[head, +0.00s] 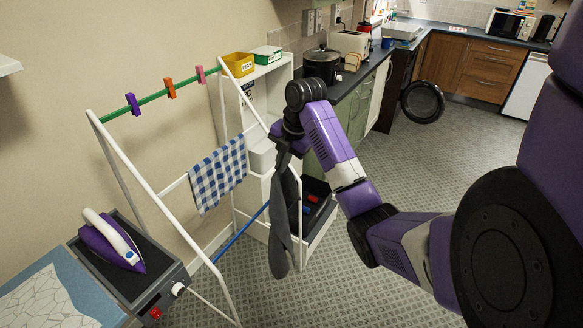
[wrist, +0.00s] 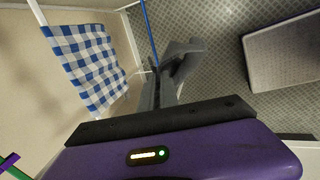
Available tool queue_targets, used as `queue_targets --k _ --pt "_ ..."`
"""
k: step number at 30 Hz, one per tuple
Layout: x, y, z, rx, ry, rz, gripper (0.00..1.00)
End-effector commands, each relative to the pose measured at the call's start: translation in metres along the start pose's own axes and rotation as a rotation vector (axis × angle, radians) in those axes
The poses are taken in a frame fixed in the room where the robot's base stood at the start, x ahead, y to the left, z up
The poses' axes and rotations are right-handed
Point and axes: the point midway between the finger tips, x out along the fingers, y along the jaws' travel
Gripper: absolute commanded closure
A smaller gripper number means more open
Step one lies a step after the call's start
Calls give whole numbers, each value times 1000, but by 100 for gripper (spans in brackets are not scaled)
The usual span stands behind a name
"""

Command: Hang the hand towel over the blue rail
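A dark grey hand towel (head: 281,225) hangs down from my gripper (head: 285,157), bunched at its top. The gripper looks shut on its upper end. In the wrist view the towel (wrist: 184,60) shows beyond the fingers (wrist: 155,95). The blue rail (head: 240,233) is the low bar of the white drying rack (head: 150,190); it also shows in the wrist view (wrist: 149,30). In the head view the towel hangs to the right of the blue rail, apparently clear of it. The towel's far side is hidden.
A blue checked cloth (head: 218,174) hangs over the rack's middle white rail. The green top rail (head: 150,97) carries purple, orange and pink pegs. A white shelf unit (head: 240,118) stands behind. An iron (head: 113,240) sits at lower left. The floor at right is mostly clear.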

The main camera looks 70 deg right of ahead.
Motion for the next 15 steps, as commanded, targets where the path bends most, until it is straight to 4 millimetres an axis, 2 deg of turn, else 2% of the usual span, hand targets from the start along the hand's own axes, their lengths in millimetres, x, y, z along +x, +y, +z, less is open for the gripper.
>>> queue_targets --k 15 --pt "22 73 0 -1 0 0 100"
